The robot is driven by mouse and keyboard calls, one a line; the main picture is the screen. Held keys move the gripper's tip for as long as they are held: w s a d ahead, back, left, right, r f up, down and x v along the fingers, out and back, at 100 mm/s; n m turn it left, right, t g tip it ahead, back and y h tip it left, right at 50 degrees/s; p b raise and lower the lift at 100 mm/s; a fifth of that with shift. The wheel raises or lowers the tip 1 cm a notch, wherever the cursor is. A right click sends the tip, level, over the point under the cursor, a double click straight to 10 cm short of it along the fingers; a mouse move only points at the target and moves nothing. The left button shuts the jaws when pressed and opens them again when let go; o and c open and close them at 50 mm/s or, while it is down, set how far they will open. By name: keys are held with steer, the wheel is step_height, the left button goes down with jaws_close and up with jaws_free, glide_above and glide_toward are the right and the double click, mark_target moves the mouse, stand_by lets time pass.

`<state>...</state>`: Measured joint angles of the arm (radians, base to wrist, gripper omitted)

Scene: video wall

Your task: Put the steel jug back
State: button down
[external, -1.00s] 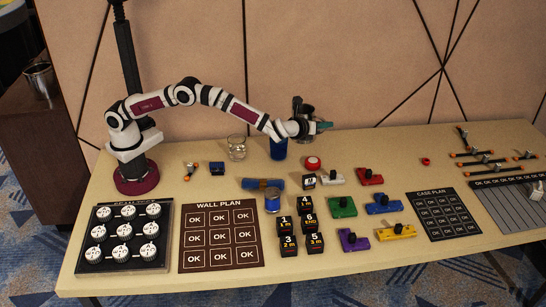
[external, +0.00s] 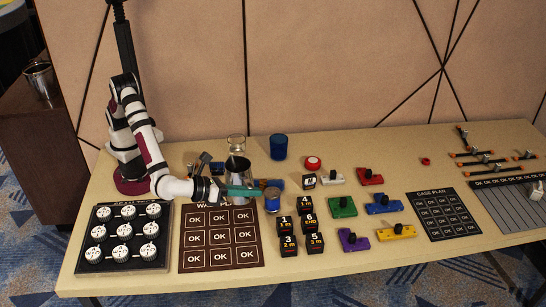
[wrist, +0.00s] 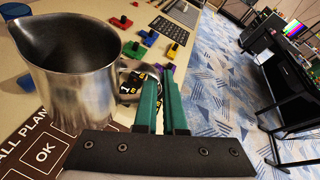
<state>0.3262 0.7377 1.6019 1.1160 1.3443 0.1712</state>
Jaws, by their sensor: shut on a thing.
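The steel jug (external: 238,170) is in my gripper (external: 246,191), upright above the upper edge of the WALL PLAN board (external: 190,262), in front of a clear glass (external: 236,143). In the wrist view the steel jug (wrist: 72,75) fills the left side, its spout toward the upper left. My gripper (wrist: 160,100) has its green fingers close together at the jug's handle (wrist: 130,82). The fingers partly hide the handle. I cannot tell how far the jug's base is above the table.
A blue cup (external: 278,147) stands behind, and a blue can (external: 272,200) is close to the fingertips. Numbered black blocks (external: 287,243) and coloured blocks (external: 384,204) lie to the right. A metal vessel (external: 39,80) stands on the dark cabinet (external: 35,140) at left.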

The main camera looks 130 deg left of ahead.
steer(key=s+d+m+t+h, duration=0.4)
steer(key=s+d, duration=1)
steer(key=d, duration=0.3)
steer(key=w+a+f, duration=0.2)
steer(key=a+f, duration=0.1)
steer(key=f, duration=0.2)
steer(key=w+a+f, duration=0.2)
steer(key=a+f, duration=0.1)
steer(key=f, duration=0.2)
steer(key=w+a+f, duration=0.2)
steer(key=a+f, duration=0.1)
steer(key=f, duration=0.2)
steer(key=shift+w+a, duration=0.2)
steer(key=shift+w, duration=0.1)
steer(key=shift+f, duration=0.1)
